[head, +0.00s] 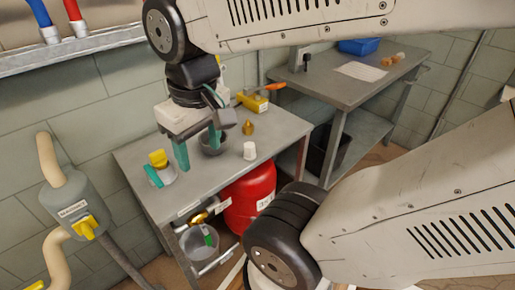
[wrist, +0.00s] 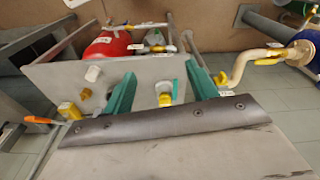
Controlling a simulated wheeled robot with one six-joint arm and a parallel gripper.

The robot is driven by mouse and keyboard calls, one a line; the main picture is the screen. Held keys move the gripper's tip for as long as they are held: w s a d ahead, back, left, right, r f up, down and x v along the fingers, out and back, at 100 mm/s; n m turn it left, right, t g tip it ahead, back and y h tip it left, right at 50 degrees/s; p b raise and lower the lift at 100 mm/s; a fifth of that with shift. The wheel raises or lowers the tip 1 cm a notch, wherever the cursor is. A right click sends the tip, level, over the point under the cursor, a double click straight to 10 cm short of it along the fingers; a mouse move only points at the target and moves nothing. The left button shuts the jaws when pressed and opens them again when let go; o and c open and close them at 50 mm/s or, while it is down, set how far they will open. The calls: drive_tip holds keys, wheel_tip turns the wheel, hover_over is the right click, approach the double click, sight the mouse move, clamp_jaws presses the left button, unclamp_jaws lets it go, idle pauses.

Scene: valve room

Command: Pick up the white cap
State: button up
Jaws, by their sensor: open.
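The white cap (head: 249,150) stands on the grey metal table (head: 228,172), near its front right part. It also shows in the wrist view (wrist: 93,73), outside the jaws, left of the left finger. My gripper (head: 198,156) is open and empty over the table, left of the cap in the head view.
A brass fitting (head: 248,128) stands behind the cap. A dark bowl (head: 213,147) is beside my fingers. A yellow-topped container (head: 160,170) stands at the table's left. A red canister (head: 250,197) is underneath. Another table (head: 345,92) stands at the back right.

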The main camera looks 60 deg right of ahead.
drive_tip(key=w+d+f+m, duration=0.3)
drive_tip(key=w+d+f, duration=0.1)
drive_tip(key=w+d, duration=0.4)
drive_tip(key=m+g, duration=0.1)
drive_tip(key=m, duration=0.3)
hover_over(249, 145)
drive_tip(key=f, duration=1.4)
drive_tip(key=shift+s+a, duration=0.2)
drive_tip(key=shift+m, duration=0.3)
drive_tip(key=f, duration=0.8)
drive_tip(key=shift+w+d+f, duration=0.1)
drive_tip(key=shift+w+d, duration=0.1)
drive_tip(key=shift+d, duration=0.15)
drive_tip(key=c, duration=1.1)
